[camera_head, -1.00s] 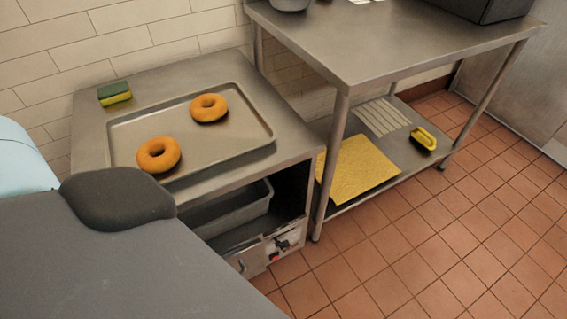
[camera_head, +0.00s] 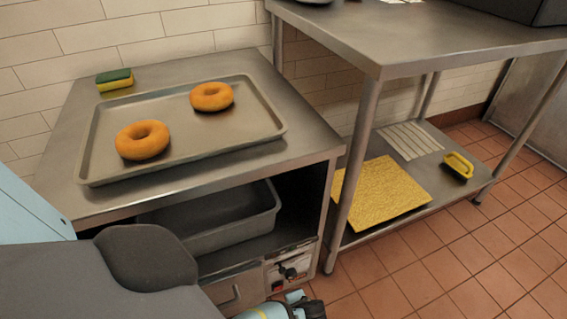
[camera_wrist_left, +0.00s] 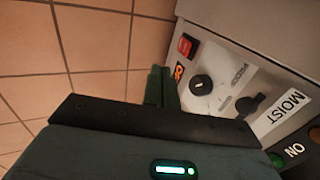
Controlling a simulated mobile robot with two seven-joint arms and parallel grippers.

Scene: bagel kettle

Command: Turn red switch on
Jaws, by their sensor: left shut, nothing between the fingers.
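The red switch (camera_head: 277,286) is low on the small white control panel (camera_head: 303,261) at the front of the steel unit. In the left wrist view the red switch (camera_wrist_left: 187,45) is at the panel's upper corner, with an orange mark beside it and black knobs nearby. My left gripper (camera_wrist_left: 163,87) is shut and empty, its fingers close to the panel. Whether they touch it cannot be told. In the head view, part of my left arm's end shows at the bottom edge, just below the panel. My right gripper is not in view.
A tray (camera_head: 182,170) with two bagels and a sponge (camera_head: 115,80) lie on the unit. A grey bin (camera_head: 225,232) sits in its open shelf. A steel table (camera_head: 420,45) stands to the right. Tiled floor is clear in front.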

